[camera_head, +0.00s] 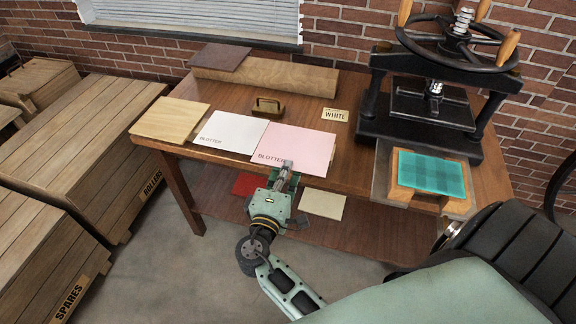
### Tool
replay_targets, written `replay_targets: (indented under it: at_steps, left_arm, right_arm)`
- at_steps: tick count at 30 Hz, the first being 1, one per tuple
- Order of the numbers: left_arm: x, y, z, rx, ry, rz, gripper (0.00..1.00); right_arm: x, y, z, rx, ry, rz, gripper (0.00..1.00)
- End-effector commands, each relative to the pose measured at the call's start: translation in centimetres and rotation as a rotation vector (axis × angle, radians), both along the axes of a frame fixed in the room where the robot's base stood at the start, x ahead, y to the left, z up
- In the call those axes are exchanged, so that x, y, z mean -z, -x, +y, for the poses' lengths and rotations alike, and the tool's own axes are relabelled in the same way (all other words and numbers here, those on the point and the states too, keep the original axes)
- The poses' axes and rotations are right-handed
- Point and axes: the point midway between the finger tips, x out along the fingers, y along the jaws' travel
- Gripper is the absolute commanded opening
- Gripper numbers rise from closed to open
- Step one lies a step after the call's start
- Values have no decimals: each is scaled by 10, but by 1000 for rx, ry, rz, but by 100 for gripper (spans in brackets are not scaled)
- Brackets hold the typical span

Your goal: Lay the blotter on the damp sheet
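A pink blotter (301,145) lies flat at the table's front edge, marked BLOTTER. A white sheet (228,131), also marked BLOTTER, lies to its left. My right gripper (287,166) is at the pink blotter's front edge, with a fingertip seen over it. The other finger is hidden, so I cannot tell whether it grips the blotter. A teal sheet (430,174) with a grid pattern lies on a wooden block in front of the press; whether it is damp does not show. My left gripper is not in view.
The black press (430,105) with its handwheel stands at the table's right. A wooden board (170,119), a brown handle block (266,106) and a WHITE sign (335,115) are on the table (350,175). Bare tabletop lies between the pink blotter and the press. Crates (85,140) stand at left.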

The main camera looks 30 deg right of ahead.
Motion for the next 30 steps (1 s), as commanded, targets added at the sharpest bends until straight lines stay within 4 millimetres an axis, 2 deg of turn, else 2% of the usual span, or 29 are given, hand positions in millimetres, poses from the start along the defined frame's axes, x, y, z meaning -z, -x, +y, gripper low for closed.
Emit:
replay_targets:
  at_steps: [5, 30]
  left_arm:
    - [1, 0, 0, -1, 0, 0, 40]
    - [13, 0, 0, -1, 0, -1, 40]
  right_arm:
    - [0, 4, 5, 1, -1, 1, 0]
    - [2, 71, 84, -3, -7, 4, 0]
